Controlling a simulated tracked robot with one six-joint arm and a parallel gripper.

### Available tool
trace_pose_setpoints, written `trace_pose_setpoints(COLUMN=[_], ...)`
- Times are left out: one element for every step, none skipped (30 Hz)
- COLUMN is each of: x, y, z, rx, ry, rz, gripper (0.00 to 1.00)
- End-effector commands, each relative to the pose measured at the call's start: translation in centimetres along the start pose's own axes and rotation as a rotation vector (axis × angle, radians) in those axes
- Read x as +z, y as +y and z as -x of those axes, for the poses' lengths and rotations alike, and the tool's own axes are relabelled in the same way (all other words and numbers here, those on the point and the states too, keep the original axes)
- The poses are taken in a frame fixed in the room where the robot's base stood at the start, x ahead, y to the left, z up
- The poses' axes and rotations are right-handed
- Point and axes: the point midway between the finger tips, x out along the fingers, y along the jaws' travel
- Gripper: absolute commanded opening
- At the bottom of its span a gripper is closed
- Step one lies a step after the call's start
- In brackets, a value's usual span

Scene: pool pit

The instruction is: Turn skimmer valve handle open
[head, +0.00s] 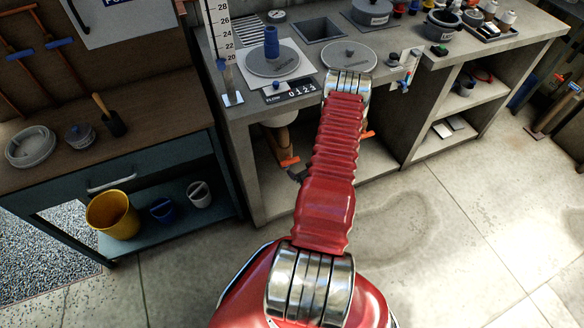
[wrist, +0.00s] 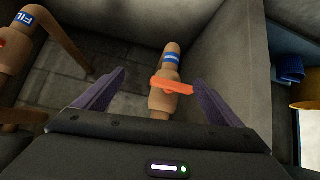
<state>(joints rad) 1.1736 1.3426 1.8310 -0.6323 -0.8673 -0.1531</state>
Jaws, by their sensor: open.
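In the wrist view an orange valve handle (wrist: 172,86) sits on a tan pipe (wrist: 170,53) with a blue-and-white label too small to read. The handle lies roughly crosswise to the pipe. My gripper (wrist: 160,77) is open, its two purple fingers on either side of the handle, apparently not touching it. A second tan pipe at the left carries a label beginning "FIL" (wrist: 25,18), upside down, and an orange handle (wrist: 2,41). In the head view an orange handle (head: 289,162) shows under the counter, another (head: 368,134) right of my arm, which hides the gripper.
The valves are in a concrete bay under the counter (head: 235,105). A bay wall (wrist: 235,70) stands close to the right finger in the wrist view. A yellow bucket (head: 112,215) and blue tub (head: 162,209) sit on the left shelf. The floor (head: 450,250) at right is clear.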

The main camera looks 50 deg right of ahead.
Motion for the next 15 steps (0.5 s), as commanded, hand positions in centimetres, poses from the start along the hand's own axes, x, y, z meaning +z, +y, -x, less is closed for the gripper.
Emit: trace_pose_setpoints(x=[1.0, 1.3, 1.7, 2.0, 2.3, 2.7, 3.0, 3.3, 3.8, 4.1, 4.4, 4.8, 5.1, 5.5, 5.9], y=[-0.1, -0.2, -0.3, -0.4, -0.6, -0.7, -0.9, -1.1, -1.3, -1.5, -1.7, -1.9, -2.2, -2.4, -2.6], z=[-0.3, -0.4, -0.5, -0.6, -0.6, -0.6, -0.5, -0.4, -0.3, -0.1, 0.1, 0.4, 0.6, 0.9, 1.4], rx=[-0.001, -0.003, -0.003, -0.003, -0.004, -0.003, -0.003, -0.002, 0.0, 0.001, 0.003, 0.006, 0.007, 0.011, 0.016], ry=[0.038, 0.065, 0.102, 0.13, 0.158, 0.196, 0.224, 0.252, 0.29, 0.319, 0.348, 0.386, 0.415, 0.444, 0.483], rz=[-0.006, -0.008, -0.01, -0.012, -0.015, -0.019, -0.023, -0.026, -0.032, -0.036, -0.041, -0.048, -0.053, -0.06, -0.069], gripper=[0.89, 0.89, 0.89, 0.89, 0.89, 0.89, 0.89, 0.89, 0.89, 0.89, 0.89, 0.89, 0.89, 0.89, 0.89])
